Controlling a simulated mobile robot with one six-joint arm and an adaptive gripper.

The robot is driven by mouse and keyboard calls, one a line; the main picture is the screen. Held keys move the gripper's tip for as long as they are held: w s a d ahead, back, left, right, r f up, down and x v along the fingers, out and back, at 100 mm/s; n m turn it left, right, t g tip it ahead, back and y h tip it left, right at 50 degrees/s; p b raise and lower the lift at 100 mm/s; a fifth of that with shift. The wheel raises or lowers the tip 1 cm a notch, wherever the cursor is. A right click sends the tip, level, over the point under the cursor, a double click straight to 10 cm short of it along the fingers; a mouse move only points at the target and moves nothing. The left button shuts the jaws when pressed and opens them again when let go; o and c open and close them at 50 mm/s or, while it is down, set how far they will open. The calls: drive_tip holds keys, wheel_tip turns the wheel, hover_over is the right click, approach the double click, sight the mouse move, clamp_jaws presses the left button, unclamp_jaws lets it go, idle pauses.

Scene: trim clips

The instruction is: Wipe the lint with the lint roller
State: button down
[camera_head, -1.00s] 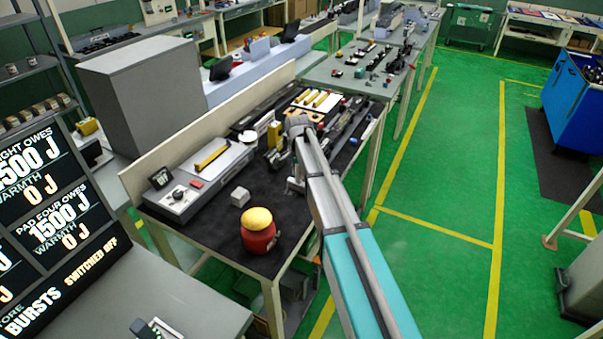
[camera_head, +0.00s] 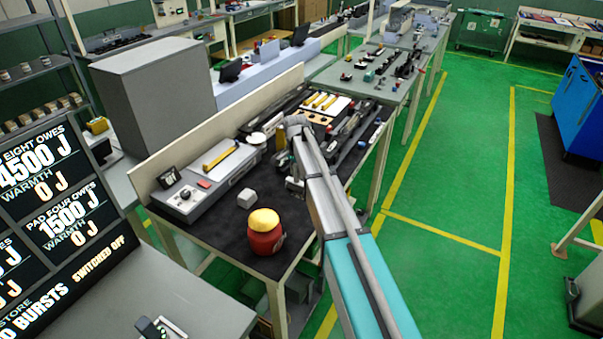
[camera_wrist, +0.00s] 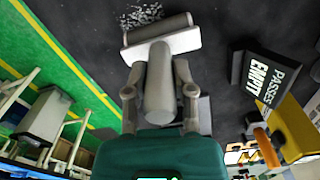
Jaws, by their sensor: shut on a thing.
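My gripper (camera_wrist: 160,92) is shut on the grey handle of the lint roller (camera_wrist: 160,75) in the wrist view. The roller has a pale crosspiece and a grey cylinder at its far end, low over the dark mat. Whether the cylinder touches the mat is unclear. A patch of pale specks, the lint (camera_wrist: 128,22), lies on the mat beside and beyond the cylinder. In the head view my gripper (camera_head: 295,186) is over the dark table, largely hidden by my arm. The lint cannot be made out there.
A red jar with a yellow top (camera_head: 265,235) stands at the table's near corner, with a small grey block (camera_head: 247,198) behind it. A grey device (camera_head: 208,182) is at the left. A "PASSES EMPTY" sign (camera_wrist: 264,80) stands right of the roller in the wrist view.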

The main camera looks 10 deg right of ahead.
drive_tip(key=shift+w+a, duration=0.1)
drive_tip(key=shift+a, duration=0.05)
drive_tip(key=shift+w+a, duration=0.6)
drive_tip(key=shift+a, duration=0.2)
drive_tip(key=shift+w+a, duration=0.6)
drive_tip(key=shift+a, duration=0.15)
drive_tip(key=shift+s, duration=0.15)
drive_tip(key=shift+s+a+f, duration=0.1)
drive_tip(key=shift+s+a, duration=0.25)
drive_tip(key=shift+s, duration=0.2)
drive_tip(key=shift+s+d, duration=0.1)
drive_tip(key=shift+s+d, duration=0.5)
drive_tip(key=shift+d, duration=0.3)
drive_tip(key=shift+s+d, duration=0.5)
drive_tip(key=shift+d, duration=0.25)
